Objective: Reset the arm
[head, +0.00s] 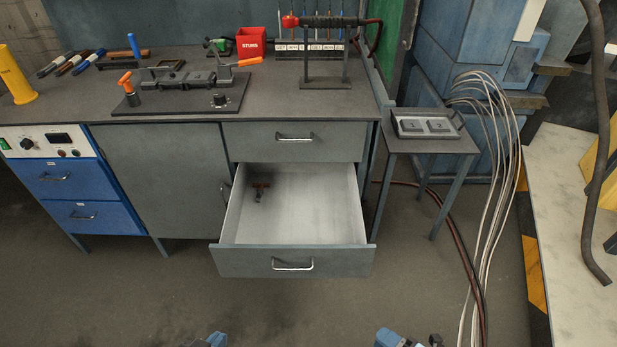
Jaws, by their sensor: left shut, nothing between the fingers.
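Only small blue and dark parts of my two arms show at the bottom edge. My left gripper (208,341) is at the bottom, left of centre, mostly cut off by the frame; it is shut and holds nothing. My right gripper (412,341) is at the bottom, right of centre; its fingers cannot be made out. Both are low in the picture, below the open drawer (308,215) and apart from it. The drawer is pulled out of the grey workbench (160,180).
On the bench top stand a dark fixture (185,95) with orange handles, a red bin (250,42) and a tool rack (322,50). A small side table (430,143) with a grey tray stands right, beside hanging cables (490,200). The floor before the drawer is clear.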

